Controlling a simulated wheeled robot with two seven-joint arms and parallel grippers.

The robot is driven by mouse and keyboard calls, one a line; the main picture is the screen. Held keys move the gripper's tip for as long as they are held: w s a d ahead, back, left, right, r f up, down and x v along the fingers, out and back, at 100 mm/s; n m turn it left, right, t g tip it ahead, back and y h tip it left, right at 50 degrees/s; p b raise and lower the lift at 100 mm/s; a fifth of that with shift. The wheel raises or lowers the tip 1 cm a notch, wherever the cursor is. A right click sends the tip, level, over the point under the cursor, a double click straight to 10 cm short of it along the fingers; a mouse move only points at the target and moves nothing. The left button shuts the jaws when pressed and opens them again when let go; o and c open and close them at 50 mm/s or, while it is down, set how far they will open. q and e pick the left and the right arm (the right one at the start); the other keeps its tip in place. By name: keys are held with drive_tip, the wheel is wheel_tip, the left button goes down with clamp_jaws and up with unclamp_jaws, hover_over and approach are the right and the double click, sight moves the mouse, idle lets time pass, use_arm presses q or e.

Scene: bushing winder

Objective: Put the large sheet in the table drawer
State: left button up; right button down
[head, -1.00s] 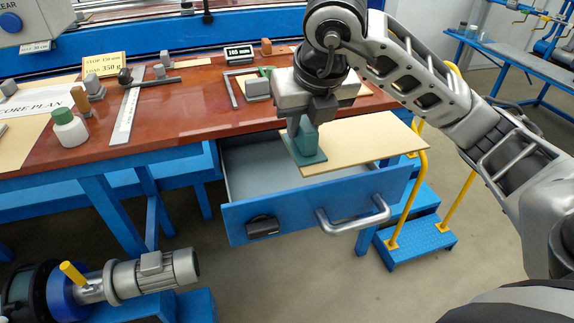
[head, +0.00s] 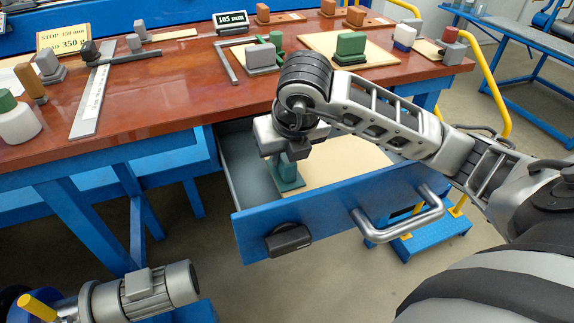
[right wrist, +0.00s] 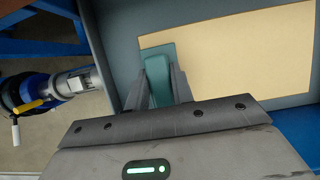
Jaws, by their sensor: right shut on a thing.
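The large sheet (head: 345,165) is a flat beige board with a green handle block (head: 286,172) at one end. It lies flat within the open blue table drawer (head: 330,215), below the level of the tabletop. My right gripper (head: 283,158) points down into the drawer and is shut on the green handle. The right wrist view shows the handle (right wrist: 157,78) between the fingers and the sheet (right wrist: 235,62) inside the grey drawer walls. Whether the sheet touches the drawer floor I cannot tell. My forearm hides part of the sheet. My left gripper is not in view.
The red-brown tabletop (head: 170,95) overhangs the drawer's back. Another beige sheet (head: 385,55) with a green block lies on it, among rulers, blocks and a white bottle (head: 18,125). A motor (head: 140,292) stands at lower left; a blue step (head: 435,240) is right of the drawer.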

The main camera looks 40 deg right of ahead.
wheel_tip(320, 180, down, 4)
drive_tip(key=shift+r, duration=0.15)
drive_tip(key=c, duration=1.2)
unclamp_jaws()
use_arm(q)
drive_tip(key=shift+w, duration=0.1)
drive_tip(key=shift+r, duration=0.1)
use_arm(e)
drive_tip(key=shift+r, duration=0.25)
use_arm(q)
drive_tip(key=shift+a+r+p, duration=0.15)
drive_tip(key=shift+p, duration=0.65)
use_arm(e)
drive_tip(key=v, duration=1.1)
drive_tip(key=shift+s+r, duration=0.25)
